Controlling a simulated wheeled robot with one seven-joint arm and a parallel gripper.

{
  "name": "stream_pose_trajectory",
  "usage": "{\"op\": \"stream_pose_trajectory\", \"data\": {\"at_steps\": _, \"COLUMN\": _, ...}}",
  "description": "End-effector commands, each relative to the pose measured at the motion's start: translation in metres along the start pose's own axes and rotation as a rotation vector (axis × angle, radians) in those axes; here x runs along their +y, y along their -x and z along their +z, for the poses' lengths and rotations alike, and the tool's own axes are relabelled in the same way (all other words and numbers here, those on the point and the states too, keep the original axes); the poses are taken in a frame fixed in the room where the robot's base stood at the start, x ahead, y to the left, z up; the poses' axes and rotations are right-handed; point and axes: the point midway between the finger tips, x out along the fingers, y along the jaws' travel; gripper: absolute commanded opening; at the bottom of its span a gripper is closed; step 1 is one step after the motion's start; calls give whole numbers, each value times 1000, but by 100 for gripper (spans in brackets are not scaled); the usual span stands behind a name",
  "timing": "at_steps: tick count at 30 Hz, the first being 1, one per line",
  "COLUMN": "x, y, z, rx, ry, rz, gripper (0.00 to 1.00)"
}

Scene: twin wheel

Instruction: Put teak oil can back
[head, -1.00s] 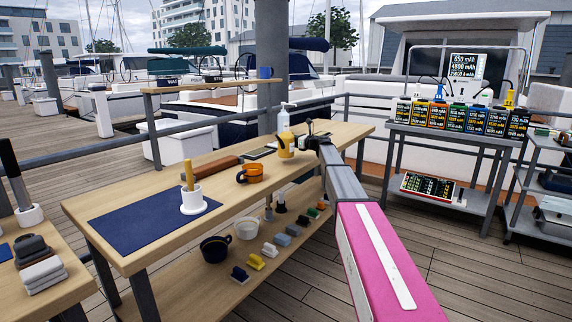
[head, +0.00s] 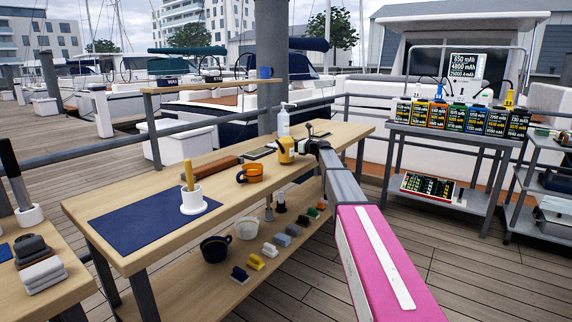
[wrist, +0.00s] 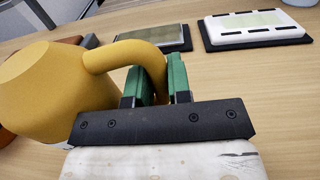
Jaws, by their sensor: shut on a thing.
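My gripper (wrist: 160,75) has green fingers shut on that handle. In the head view my gripper (head: 308,145) is just right of the can and partly hidden by my arm. I cannot tell whether the can's base touches the bench top.
A pump bottle (head: 284,122) stands behind the can. The bench's lower shelf holds several small items.

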Motion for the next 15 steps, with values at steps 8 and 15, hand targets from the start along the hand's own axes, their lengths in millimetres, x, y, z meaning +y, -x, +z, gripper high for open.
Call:
{"op": "stream_pose_trajectory", "data": {"at_steps": 8, "x": 0, "y": 0, "z": -9, "rx": -1, "ry": 0, "rz": 0, "gripper": 0}}
{"op": "stream_pose_trajectory", "data": {"at_steps": 15, "x": 0, "y": 0, "z": -9, "rx": -1, "ry": 0, "rz": 0, "gripper": 0}}
